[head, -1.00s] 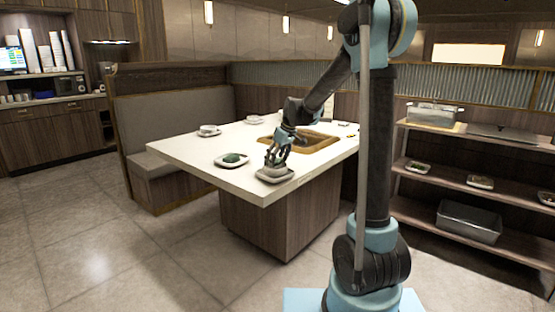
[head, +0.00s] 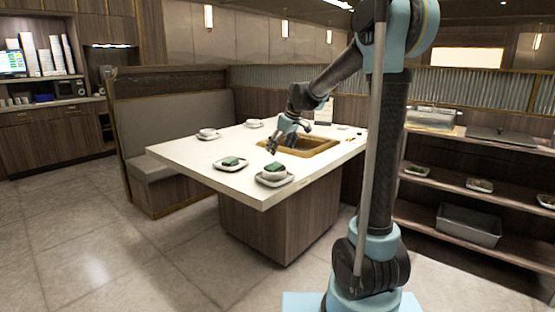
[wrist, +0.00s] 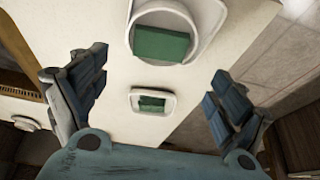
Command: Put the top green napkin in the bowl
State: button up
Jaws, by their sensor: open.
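A green napkin (head: 274,168) rests in the white bowl (head: 275,176) on a white tray (head: 262,182) at the near corner of the table. The same napkin (wrist: 160,43) shows in the wrist view inside the round bowl (wrist: 131,38). Another green napkin (head: 231,161) lies on a white plate (head: 218,165) to the left; in the wrist view this napkin (wrist: 152,104) is below the bowl. My gripper (head: 271,150) is open and empty above the table, behind the bowl and apart from it. Its fingers (wrist: 156,88) are spread wide in the wrist view.
A brown-framed square well (head: 318,152) is set in the white table (head: 190,158) close to my gripper. White bowls on saucers (head: 208,134) stand on the far side. A bench (head: 180,110) is behind, and a shelf rack (head: 475,185) stands to the right.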

jog(key=v, duration=0.6)
jog(key=s+d+f+m+h, duration=0.1)
jog(key=s+d+f+m, duration=0.15)
jog(key=s+d, duration=0.55)
jog(key=s+d+f+m+h, duration=0.15)
jog(key=s+d+f, duration=0.25)
jog(key=s, duration=0.8)
jog(key=s+d+f+m, duration=0.3)
jog(key=s+d+f, duration=0.1)
jog(key=s+f, duration=0.3)
jog(key=s+d+f+m+h, duration=0.1)
jog(key=s+d+f+m, duration=0.2)
jog(key=s+f, duration=0.4)
jog(key=s+d, duration=0.1)
jog(key=s, duration=0.3)
jog(key=shift+g, duration=0.3)
